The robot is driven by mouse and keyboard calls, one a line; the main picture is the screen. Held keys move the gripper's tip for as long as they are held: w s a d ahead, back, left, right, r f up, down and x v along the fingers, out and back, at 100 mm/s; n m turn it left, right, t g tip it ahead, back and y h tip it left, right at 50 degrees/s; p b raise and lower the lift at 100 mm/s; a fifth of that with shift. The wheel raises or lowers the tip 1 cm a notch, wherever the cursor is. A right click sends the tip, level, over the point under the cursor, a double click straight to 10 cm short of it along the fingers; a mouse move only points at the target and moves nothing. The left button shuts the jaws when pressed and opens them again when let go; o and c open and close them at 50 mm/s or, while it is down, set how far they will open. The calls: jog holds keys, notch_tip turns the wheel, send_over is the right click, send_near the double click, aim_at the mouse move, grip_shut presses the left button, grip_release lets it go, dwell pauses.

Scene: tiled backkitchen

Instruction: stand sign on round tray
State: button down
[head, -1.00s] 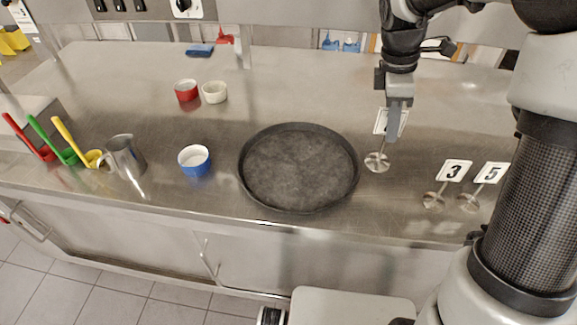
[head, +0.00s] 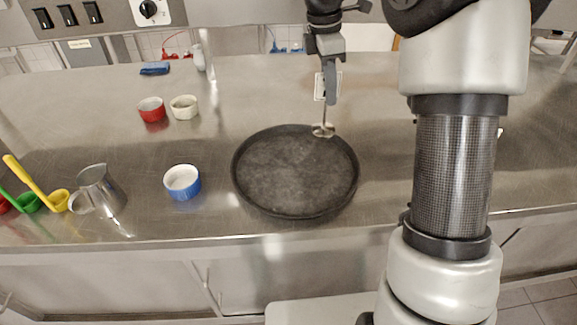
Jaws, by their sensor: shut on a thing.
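The round tray (head: 295,172) is dark grey with a low rim and lies on the steel counter in the middle of the head view. My gripper (head: 329,92) is shut on a table sign (head: 319,88) with a white plate, a thin stem and a round metal base. The sign is upright, and its base (head: 323,130) shows at the tray's far right rim. I cannot tell how high the base is above the rim. The gripper hides most of the sign's plate, and its number cannot be read.
A blue ramekin (head: 182,182) stands left of the tray, with a steel jug (head: 101,191) farther left. A red ramekin (head: 152,109) and a cream ramekin (head: 184,107) stand behind. Ladles (head: 40,190) are at the left edge. My arm hides the counter on the right.

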aim_at(326, 124)
notch_tip(326, 124, down, 10)
jog(key=shift+r+b, duration=0.1)
jog(key=shift+b, duration=0.6)
jog(key=c, duration=1.9)
grip_release()
jog(key=shift+o, duration=0.2)
